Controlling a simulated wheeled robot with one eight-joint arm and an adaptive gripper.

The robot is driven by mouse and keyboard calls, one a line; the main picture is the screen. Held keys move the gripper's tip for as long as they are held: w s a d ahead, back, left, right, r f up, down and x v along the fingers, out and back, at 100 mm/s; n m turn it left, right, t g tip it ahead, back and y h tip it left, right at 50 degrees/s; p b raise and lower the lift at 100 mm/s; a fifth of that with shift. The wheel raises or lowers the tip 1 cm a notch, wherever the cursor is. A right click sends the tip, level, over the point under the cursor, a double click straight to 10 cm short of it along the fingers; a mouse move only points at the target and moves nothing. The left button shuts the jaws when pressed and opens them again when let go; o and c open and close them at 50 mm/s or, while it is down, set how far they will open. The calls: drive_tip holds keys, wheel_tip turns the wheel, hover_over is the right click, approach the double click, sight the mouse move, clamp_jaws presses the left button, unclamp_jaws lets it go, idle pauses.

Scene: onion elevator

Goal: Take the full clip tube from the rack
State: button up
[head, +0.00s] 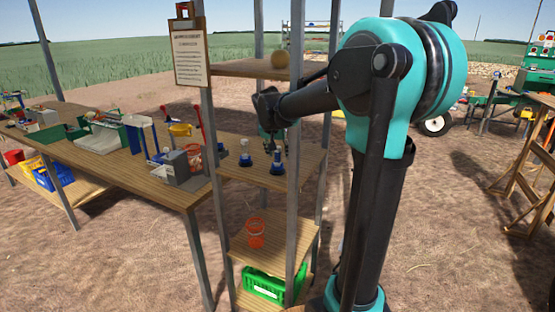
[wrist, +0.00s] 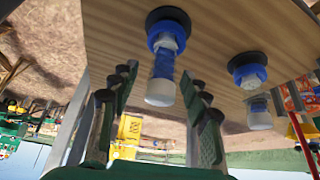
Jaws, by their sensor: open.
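Two clip tubes with blue collars, black bases and pale caps stand on the rack's middle shelf (head: 312,158). The nearer tube (head: 277,164) shows large in the wrist view (wrist: 165,62), with blue inside its clear body. The other tube (head: 245,155) is to its left in the head view and to the right in the wrist view (wrist: 250,75), where its contents are unclear. My gripper (head: 271,145) is open and empty. In the wrist view its fingers (wrist: 160,80) frame the nearer tube from both sides, apparently without touching; the depth between them is hard to tell.
Rack posts (head: 293,200) and the upper shelf (head: 235,68) stand close around my arm. An orange mesh cup (head: 255,235) is on a lower shelf, above a green crate (head: 265,287). A long wooden bench (head: 125,172) with tools extends left.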

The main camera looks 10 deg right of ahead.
drive_tip(key=shift+x, duration=0.8)
drive_tip(key=shift+c, duration=0.2)
clamp_jaws()
